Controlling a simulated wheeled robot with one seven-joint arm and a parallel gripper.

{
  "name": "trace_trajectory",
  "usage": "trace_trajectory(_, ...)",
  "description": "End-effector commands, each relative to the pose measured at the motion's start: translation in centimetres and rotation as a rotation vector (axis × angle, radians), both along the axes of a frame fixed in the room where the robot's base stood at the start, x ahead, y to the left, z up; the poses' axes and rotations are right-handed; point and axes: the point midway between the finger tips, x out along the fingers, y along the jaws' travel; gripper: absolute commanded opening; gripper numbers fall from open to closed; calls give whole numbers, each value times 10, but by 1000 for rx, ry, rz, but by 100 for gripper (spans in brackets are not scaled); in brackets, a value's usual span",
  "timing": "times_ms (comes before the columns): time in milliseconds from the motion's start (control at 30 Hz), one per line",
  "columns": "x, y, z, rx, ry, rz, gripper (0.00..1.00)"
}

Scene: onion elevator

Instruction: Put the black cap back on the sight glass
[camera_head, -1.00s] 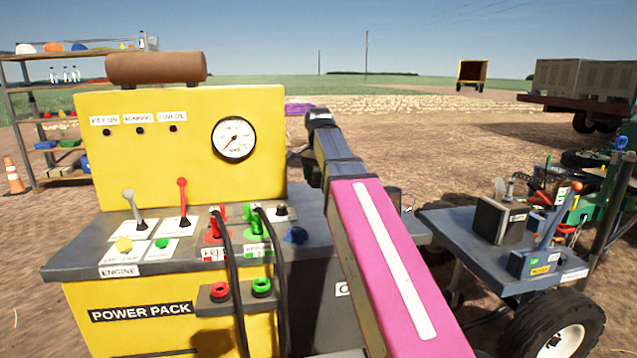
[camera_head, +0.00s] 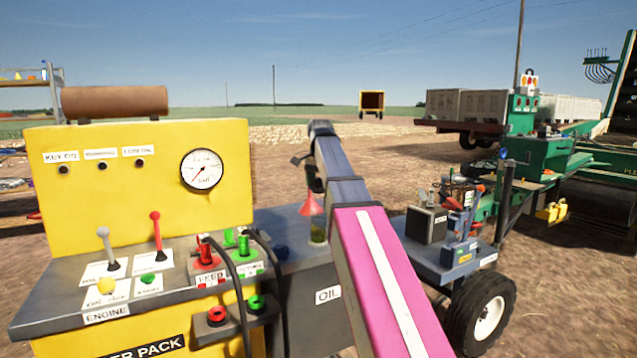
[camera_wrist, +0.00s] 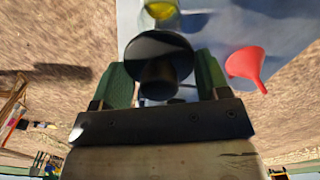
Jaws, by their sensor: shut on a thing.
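My gripper (camera_wrist: 163,72) is shut on the black cap (camera_wrist: 158,55), a round disc with a knob between the two green finger pads. The sight glass (camera_wrist: 160,8), with yellowish contents, shows at the top edge of the wrist view, just beyond the cap. The cap's disc partly overlaps it in the picture; I cannot tell the gap between them. In the head view the sight glass (camera_head: 318,231) stands on the grey oil tank (camera_head: 300,300), left of my arm. My gripper is not clearly visible there.
A red funnel (camera_head: 311,205) shows at the sight glass in the head view and right of the cap in the wrist view (camera_wrist: 247,65). The yellow power pack (camera_head: 110,150) with levers and hoses stands left. A wheeled cart (camera_head: 440,255) stands right.

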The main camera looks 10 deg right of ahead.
Motion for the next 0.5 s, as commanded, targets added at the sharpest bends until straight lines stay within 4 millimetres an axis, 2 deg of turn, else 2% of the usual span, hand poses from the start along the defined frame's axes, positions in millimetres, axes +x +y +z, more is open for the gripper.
trace_trajectory(500,-1,0,-42,1,-1,0,45)
